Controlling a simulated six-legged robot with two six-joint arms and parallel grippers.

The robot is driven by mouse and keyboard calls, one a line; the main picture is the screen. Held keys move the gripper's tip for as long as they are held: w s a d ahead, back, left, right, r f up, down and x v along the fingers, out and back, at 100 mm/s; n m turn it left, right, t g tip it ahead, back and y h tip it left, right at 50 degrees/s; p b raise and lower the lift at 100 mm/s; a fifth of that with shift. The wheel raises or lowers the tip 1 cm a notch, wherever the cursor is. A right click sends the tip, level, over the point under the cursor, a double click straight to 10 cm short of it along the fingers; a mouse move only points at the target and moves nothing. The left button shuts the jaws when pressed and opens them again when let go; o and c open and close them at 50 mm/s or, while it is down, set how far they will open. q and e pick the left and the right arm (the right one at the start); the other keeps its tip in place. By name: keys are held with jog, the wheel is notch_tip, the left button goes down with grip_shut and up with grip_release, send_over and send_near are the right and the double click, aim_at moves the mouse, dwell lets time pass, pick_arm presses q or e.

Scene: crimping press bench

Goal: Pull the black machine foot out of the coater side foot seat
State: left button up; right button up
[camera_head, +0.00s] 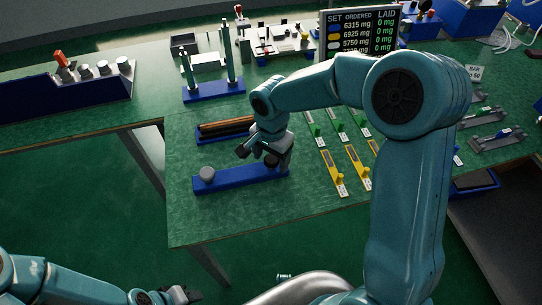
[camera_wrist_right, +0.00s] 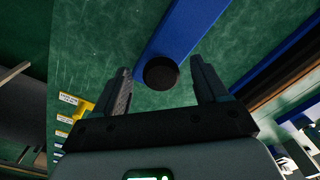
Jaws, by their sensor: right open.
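A long blue block (camera_head: 240,181) lies on the green bench and bears a grey round foot (camera_head: 206,173) at its left end. The black machine foot (camera_wrist_right: 161,73) is a dark round disc at the end of the blue block (camera_wrist_right: 187,27) in the right wrist view. My right gripper (camera_head: 256,154) is over the block's right end. Its open fingers stand on either side of the black foot, with a gap on each side. Whether the fingertips reach down to the foot's level I cannot tell. My left gripper (camera_head: 184,296) is low at the bottom edge, away from the bench.
Behind the block lies a blue tray (camera_head: 212,137) with dark and brown rods. Yellow tagged pieces (camera_head: 333,174) lie to the right. A blue stand with two posts (camera_head: 213,91) is further back. Bare bench lies in front of the block.

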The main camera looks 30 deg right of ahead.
aim_at(271, 160)
jog(key=shift+f, duration=0.1)
jog(key=c, duration=1.2)
jog(key=shift+r+p, duration=0.6)
jog(key=shift+r, duration=0.45)
jog(key=shift+r+p, duration=0.8)
jog(key=shift+r, duration=0.7)
jog(key=shift+r+p, duration=0.9)
jog(key=shift+r, duration=0.65)
